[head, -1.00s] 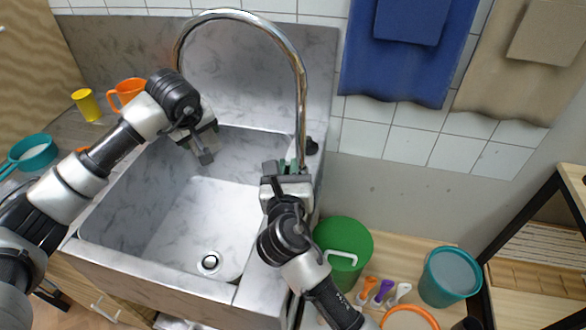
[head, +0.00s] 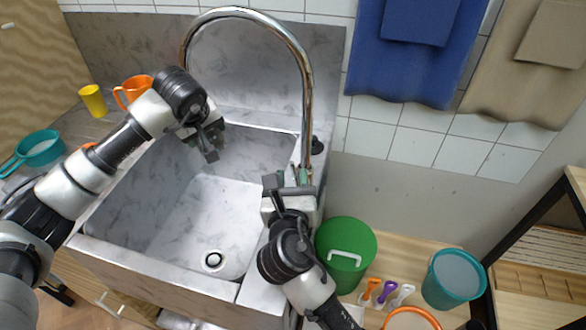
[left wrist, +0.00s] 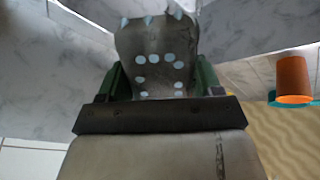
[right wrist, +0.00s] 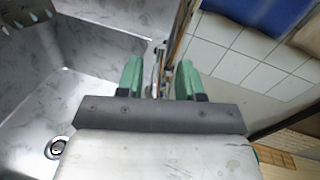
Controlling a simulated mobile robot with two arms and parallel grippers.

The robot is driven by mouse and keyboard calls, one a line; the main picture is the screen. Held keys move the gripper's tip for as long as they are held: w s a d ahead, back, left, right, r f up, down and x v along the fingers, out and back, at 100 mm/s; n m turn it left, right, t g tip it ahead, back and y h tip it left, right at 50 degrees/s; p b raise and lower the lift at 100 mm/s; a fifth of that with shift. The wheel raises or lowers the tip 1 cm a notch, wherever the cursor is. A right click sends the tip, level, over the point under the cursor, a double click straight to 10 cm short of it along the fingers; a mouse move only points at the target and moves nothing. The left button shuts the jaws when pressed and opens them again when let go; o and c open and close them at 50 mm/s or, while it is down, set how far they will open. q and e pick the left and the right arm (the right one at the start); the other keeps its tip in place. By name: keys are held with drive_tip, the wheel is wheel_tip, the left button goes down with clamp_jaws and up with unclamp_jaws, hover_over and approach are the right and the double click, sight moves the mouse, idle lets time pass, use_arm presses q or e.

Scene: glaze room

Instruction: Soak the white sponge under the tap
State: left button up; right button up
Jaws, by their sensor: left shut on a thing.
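My left gripper (head: 203,136) is over the sink basin and shut on the sponge (left wrist: 160,65). The sponge looks dark grey, with pale blue drops on its face and edge. It also shows at the top left of the right wrist view (right wrist: 22,12). The tall chrome tap (head: 304,90) arches over the sink, and its spout end is hidden behind my left arm. No water stream shows. My right gripper (right wrist: 158,80) is open by the tap's base. Its green fingers are apart, with the tap's slim metal parts seen between them; I cannot tell whether they touch.
The marble sink (head: 225,200) has an empty floor and a round drain (head: 213,261). An orange mug (head: 135,90), a yellow cup (head: 93,101) and a teal pan (head: 40,147) stand left. A green lidded bucket (head: 346,240) and teal bucket (head: 453,278) stand right.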

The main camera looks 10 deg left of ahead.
drive_tip(key=s, duration=0.8)
drive_tip(key=shift+s+d, duration=0.25)
drive_tip(key=shift+s, duration=0.15)
drive_tip(key=shift+r, duration=0.1)
